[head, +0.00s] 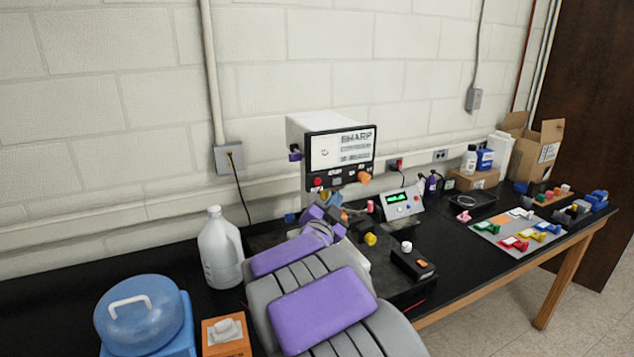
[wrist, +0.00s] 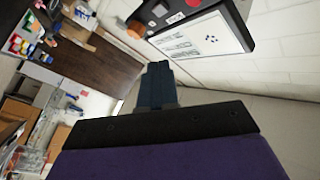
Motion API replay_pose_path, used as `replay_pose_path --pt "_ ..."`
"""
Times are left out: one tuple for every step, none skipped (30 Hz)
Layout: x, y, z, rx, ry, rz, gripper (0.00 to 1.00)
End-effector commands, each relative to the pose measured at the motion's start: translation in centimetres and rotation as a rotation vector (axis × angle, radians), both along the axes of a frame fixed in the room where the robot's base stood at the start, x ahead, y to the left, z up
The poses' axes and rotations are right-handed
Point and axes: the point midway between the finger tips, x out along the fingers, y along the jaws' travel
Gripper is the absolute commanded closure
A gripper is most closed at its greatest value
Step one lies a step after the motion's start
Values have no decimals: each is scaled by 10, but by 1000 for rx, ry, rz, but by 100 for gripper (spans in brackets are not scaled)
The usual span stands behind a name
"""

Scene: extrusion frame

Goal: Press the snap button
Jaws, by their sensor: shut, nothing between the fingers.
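A white box with a black front frame (head: 340,151) and a white screen reading SHARP stands at the back of the bench. Below its screen is a row of small controls, with a red button (head: 318,181) at the left and an orange knob (head: 365,177) at the right. The button labels are too small to read, so I cannot tell which is the snap button. My gripper (wrist: 157,72) is shut and empty. In the wrist view the box's panel (wrist: 205,42) is tilted at the top, apart from the fingertips. In the head view my arm partly hides the gripper below the box.
A white jug (head: 219,248) and a blue water container (head: 140,312) stand at the left. A meter with a green display (head: 403,204) and a black box with a white knob (head: 412,263) are to the right. A mat (head: 487,232) with coloured clips lies farther right.

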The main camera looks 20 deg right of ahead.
Motion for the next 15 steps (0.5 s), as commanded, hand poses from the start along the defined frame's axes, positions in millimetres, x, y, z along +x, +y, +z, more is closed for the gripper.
replay_pose_path --pt "5 0 2 0 0 0 100" --pt "9 0 1 -1 1 0 100" --pt "13 0 1 0 3 0 100" --pt "17 0 -1 0 5 0 100" --pt "21 1 -1 0 6 0 100" --pt "26 1 0 1 5 0 100" --pt "31 1 1 0 4 1 100" --pt "35 1 2 0 2 1 100" --pt "40 2 2 1 1 1 100" --pt "44 2 1 1 3 1 100" --pt "48 2 0 3 5 1 100" --pt "53 2 -1 4 6 1 100" --pt "56 2 0 3 5 2 100" --pt "59 3 1 2 4 2 100" --pt "63 3 1 1 2 2 100"
